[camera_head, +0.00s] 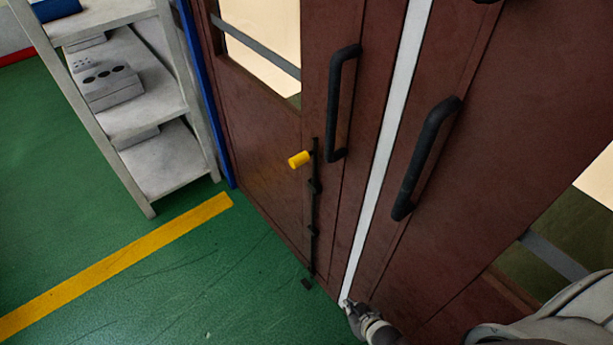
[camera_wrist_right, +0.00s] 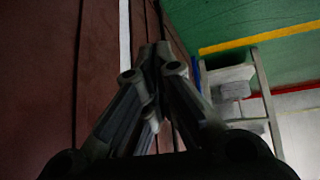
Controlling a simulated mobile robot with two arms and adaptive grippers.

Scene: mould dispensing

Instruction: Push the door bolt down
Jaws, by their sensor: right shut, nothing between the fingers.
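The door bolt (camera_head: 314,215) is a thin dark vertical rod low on the left brown door leaf (camera_head: 262,150). Its yellow knob (camera_head: 299,159) sticks out to the left at the rod's upper end. A small dark piece (camera_head: 306,283) lies on the floor by the rod's lower end. My right gripper (camera_head: 346,303) is at the bottom of the head view, right of and below the bolt, apart from the knob. In the right wrist view its fingers (camera_wrist_right: 155,50) are closed together and empty. The knob cannot be made out there. My left gripper is not in view.
Black handles stand out from the left leaf (camera_head: 341,103) and the right leaf (camera_head: 426,157), with a white strip (camera_head: 390,140) between them. A grey shelf (camera_head: 150,122) with boxes stands left of the door. The green floor (camera_head: 190,285) is clear.

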